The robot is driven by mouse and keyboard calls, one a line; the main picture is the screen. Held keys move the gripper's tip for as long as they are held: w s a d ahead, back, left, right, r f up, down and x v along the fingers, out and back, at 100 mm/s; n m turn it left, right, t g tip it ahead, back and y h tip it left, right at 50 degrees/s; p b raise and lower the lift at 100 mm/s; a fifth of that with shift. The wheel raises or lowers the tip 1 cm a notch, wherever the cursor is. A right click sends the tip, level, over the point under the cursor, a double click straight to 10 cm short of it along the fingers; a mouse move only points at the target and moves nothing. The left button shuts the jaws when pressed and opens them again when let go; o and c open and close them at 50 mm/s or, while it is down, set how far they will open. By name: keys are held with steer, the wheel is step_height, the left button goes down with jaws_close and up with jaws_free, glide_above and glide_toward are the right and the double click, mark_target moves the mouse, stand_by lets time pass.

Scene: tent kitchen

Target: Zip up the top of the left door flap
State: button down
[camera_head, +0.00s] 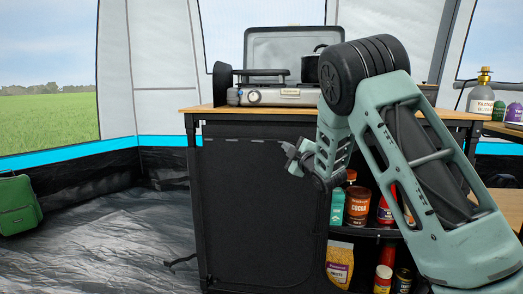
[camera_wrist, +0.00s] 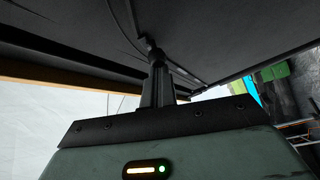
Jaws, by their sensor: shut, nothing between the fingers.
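The left door flap (camera_head: 250,215) is a black fabric panel covering the left side of the kitchen stand. Pale dashes run along its top edge, just under the wooden worktop. My gripper (camera_head: 289,152) is shut, with its tips at the upper right part of the flap. In the wrist view my gripper (camera_wrist: 153,48) points at dark fabric, and a thin curved seam or zip line (camera_wrist: 185,73) runs past its tips. I cannot make out the zip slider, nor whether the tips touch the fabric.
A camping stove (camera_head: 285,95) and a dark pot (camera_head: 311,68) stand on the worktop (camera_head: 200,108). Open shelves right of the flap hold jars and a pasta bag (camera_head: 339,263). A green case (camera_head: 17,203) sits far left. The floor (camera_head: 110,235) left of the stand is clear.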

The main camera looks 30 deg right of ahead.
steer(key=s+d, duration=0.3)
steer(key=d, duration=0.2)
steer(key=shift+s, duration=0.35)
steer(key=shift+d, duration=0.15)
